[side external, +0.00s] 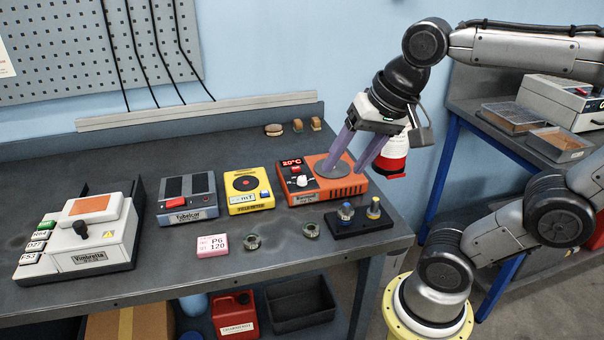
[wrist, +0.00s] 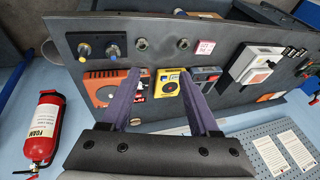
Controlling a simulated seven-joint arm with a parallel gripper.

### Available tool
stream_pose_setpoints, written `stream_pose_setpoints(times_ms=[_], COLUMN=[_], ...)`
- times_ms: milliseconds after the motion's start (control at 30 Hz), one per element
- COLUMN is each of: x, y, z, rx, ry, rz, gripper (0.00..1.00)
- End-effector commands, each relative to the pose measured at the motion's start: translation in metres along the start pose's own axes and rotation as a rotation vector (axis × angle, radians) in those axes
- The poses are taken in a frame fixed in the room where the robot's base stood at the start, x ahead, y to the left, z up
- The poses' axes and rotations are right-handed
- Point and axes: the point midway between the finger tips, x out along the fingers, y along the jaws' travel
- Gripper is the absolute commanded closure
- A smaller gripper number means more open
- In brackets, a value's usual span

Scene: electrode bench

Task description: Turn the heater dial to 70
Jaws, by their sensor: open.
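The heater is an orange box (side external: 345,186) near the right end of the bench in the side external view. It has a round grey plate on top, a red-lit display reading 20 °C (side external: 291,162) and a white dial (side external: 303,181) on its left part. My gripper (side external: 342,170) is open and empty, its two purple fingers pointing down over the heater's plate, to the right of the dial. In the wrist view the heater (wrist: 104,87) shows beside and behind the left finger of my gripper (wrist: 161,82).
A yellow device (side external: 248,190) stands close left of the heater, then a grey-blue device (side external: 187,198) and a white one (side external: 100,235). A black stand (side external: 358,220) with blue and yellow knobs sits in front.

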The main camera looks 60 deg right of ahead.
Motion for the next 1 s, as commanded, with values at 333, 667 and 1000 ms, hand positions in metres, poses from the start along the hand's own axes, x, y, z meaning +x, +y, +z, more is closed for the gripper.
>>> stream_pose_setpoints(times_ms=[333,667,1000], x=[0.021,0.094,0.127], y=[-0.034,-0.006,0.019], z=[-0.123,-0.208,-0.212], rx=[0.806,1.122,1.166], ry=[-0.053,-0.087,-0.114], rz=[0.213,0.387,0.445], gripper=[0.38,0.38,0.38])
